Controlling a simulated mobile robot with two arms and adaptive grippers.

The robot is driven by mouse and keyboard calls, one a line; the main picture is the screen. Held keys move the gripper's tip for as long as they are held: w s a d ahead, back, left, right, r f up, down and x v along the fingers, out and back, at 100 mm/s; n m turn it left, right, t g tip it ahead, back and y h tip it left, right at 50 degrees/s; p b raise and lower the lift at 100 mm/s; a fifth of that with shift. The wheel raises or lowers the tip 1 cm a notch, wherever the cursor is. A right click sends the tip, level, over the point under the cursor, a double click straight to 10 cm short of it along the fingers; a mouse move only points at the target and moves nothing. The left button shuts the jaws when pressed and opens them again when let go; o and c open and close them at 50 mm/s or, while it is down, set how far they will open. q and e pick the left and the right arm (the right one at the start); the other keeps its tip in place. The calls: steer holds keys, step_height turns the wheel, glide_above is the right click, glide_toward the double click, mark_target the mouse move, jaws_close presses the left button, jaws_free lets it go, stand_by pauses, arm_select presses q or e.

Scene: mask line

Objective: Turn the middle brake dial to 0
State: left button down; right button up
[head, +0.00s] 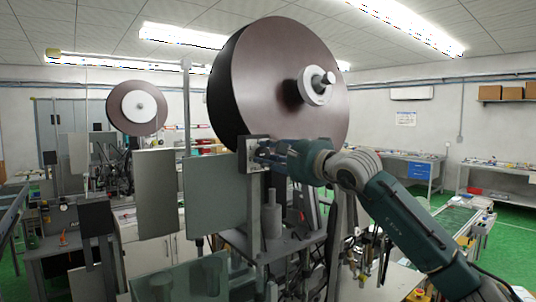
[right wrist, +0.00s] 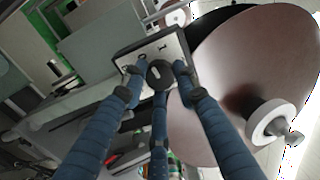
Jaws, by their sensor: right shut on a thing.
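A brake dial (right wrist: 160,73) with a dark knob sits on a pale, dark-edged plate (right wrist: 166,48) in the right wrist view. Small marks show on the plate above the knob; they are too small to read surely. In the head view the plate (head: 251,155) stands in front of the lower edge of a big brown roll. My right gripper (head: 264,153) reaches it from the right. In the right wrist view its blue fingers (right wrist: 158,78) close around the knob from both sides, with a third finger below. My left gripper is not in view.
The big brown roll (head: 285,85) with a white hub stands just above and behind my right gripper. Grey panels (head: 215,190) hang to the left. A grey post (head: 272,212) stands below the plate. A second roll (head: 137,107) is farther back.

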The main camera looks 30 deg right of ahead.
steer(key=n+p, duration=0.1)
steer(key=n, duration=0.3)
steer(key=shift+n, duration=0.4)
stand_by(0.4)
steer(key=o, duration=1.1)
steer(key=shift+d, duration=0.1)
steer(key=shift+o, duration=0.2)
steer(key=s, duration=1.2)
steer(key=shift+d, duration=0.45)
